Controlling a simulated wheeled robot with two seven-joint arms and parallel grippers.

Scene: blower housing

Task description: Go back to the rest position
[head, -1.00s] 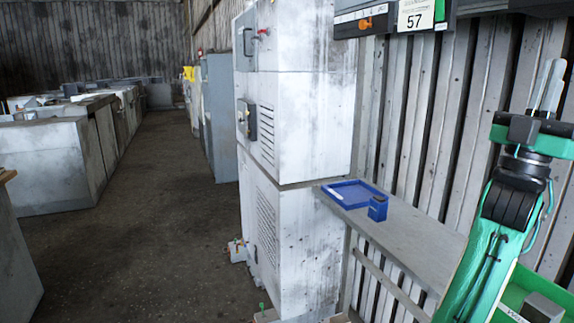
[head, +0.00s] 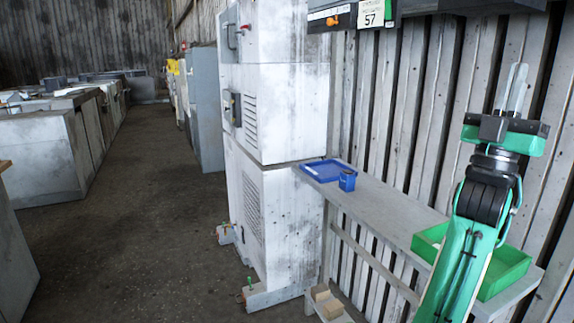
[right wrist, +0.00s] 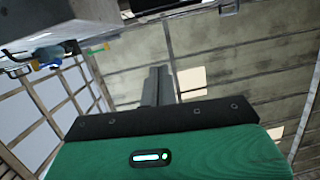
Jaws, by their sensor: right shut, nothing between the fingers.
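My right gripper (head: 512,88) is raised at the right of the head view, its fingers pointing up in front of the slatted wall. The fingers are together with nothing between them. In the right wrist view the gripper (right wrist: 158,85) shows its green body and dark fingers, pointing toward the ceiling. The right arm stands up in front of the grey shelf and is apart from the things on it. My left gripper is not in the head view.
A grey shelf (head: 385,207) runs along the wall, with a blue tray (head: 325,172), a small blue box (head: 347,181) and a green bin (head: 508,274) partly behind my arm. A tall white cabinet (head: 285,110) stands left of it. The floor aisle (head: 150,220) is clear.

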